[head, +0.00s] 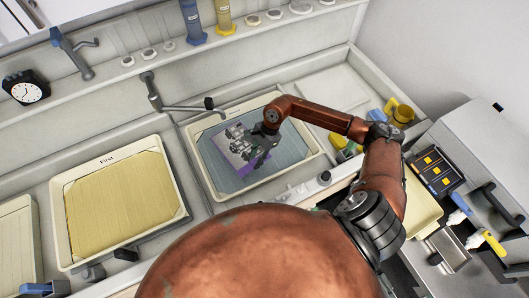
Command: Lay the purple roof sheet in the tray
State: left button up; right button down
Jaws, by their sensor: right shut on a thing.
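The purple roof sheet (222,143), a purple print with a grey picture on it, is over the left part of the middle tray (201,176), a cream-rimmed tray with grey-blue liquid. My right gripper (258,158) is over the same tray and shut on the sheet near its right side; the gripper hides part of the sheet. I cannot tell whether the sheet touches the liquid or is held just above it. My left gripper is not in view.
A tray labelled "First" (177,215) with yellowish liquid stands to the left, with another tray (18,204) at the far left edge. A tap (180,108) reaches over the back of the middle tray. A black clock (28,88) and bottles (193,22) stand behind.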

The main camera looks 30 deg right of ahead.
jog(key=d+m, duration=0.1)
jog(key=d, duration=0.2)
jog(key=shift+s+d+f+m+t+p, duration=0.1)
jog(key=shift+s+d+m+t+p, duration=0.05)
jog(key=shift+s+m+t+p, duration=0.2)
jog(key=shift+d+f+m, duration=0.15)
jog(key=shift+d+m, duration=0.1)
jog(key=shift+d, duration=0.05)
jog(key=shift+a+f+b, duration=0.1)
jog(key=shift+b, duration=0.3)
jog(key=b, duration=0.6)
send_over(260, 176)
jog(key=d, duration=0.2)
notch_tip(260, 176, down, 6)
notch_tip(260, 176, down, 5)
jog(key=b, duration=0.4)
jog(key=shift+s+f, duration=0.1)
jog(key=shift+f, duration=0.05)
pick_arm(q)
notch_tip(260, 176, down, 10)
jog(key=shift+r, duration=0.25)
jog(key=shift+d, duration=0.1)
